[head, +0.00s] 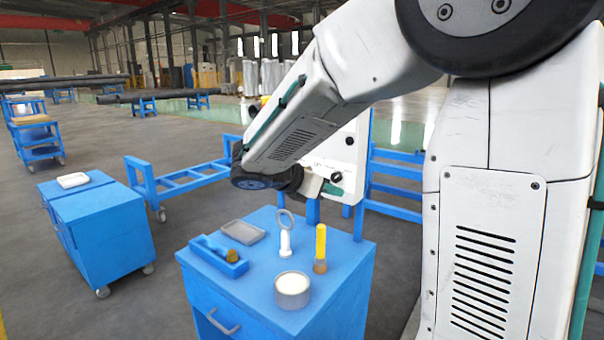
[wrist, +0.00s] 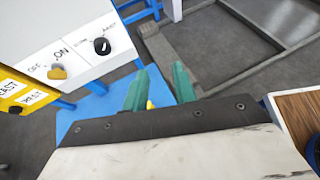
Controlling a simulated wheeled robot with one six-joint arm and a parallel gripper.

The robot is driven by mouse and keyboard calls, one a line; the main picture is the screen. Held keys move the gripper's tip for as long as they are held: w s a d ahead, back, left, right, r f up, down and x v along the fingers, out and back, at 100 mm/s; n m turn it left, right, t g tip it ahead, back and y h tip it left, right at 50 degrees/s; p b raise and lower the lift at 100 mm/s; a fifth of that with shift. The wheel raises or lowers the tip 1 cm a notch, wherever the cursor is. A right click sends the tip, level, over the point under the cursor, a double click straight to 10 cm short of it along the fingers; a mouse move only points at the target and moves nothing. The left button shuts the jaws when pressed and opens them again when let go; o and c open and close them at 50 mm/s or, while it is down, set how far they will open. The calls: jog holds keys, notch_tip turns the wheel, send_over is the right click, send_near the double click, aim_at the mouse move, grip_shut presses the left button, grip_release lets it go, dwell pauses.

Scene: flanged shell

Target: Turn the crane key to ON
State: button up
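The crane key (wrist: 57,72) is a small yellow knob on a white control panel (wrist: 85,25) in the left of the wrist view. The labels OFF and ON stand above it; it is too small to tell which one it points to. My gripper (wrist: 160,85) has two green fingers standing apart with nothing held between them. It is to the right of the key and apart from it. In the head view the panel (head: 345,150) is partly behind my arm, and my gripper (head: 331,188) shows only partly in front of it. The key is hidden there.
A black selector knob (wrist: 102,46) sits right of the key. A yellow panel (wrist: 22,92) with printed labels adjoins at the left. A blue cart (head: 258,285) below carries a tray (head: 242,232), a round tin (head: 292,290) and a yellow-handled tool (head: 320,245).

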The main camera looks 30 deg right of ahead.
jog(key=w+f+n+t+h, duration=0.1)
jog(key=w+n+t, duration=0.1)
jog(key=w+n, duration=0.2)
jog(key=w+f+n+t+h, duration=0.1)
jog(key=w+n+t, duration=0.1)
jog(key=w+n, duration=0.2)
jog(key=w+a+f+n+t+h, duration=0.1)
jog(key=w+n, duration=0.3)
jog(key=w, duration=0.5)
jog(key=shift+w+f+t+h, duration=0.25)
jog(key=shift+w+t+h, duration=0.1)
jog(key=shift+t+h, duration=0.2)
jog(key=x, duration=0.7)
jog(key=shift+w+d+n, duration=0.2)
jog(key=shift+d+n, duration=0.05)
jog(key=shift+n, duration=0.05)
grip_shut()
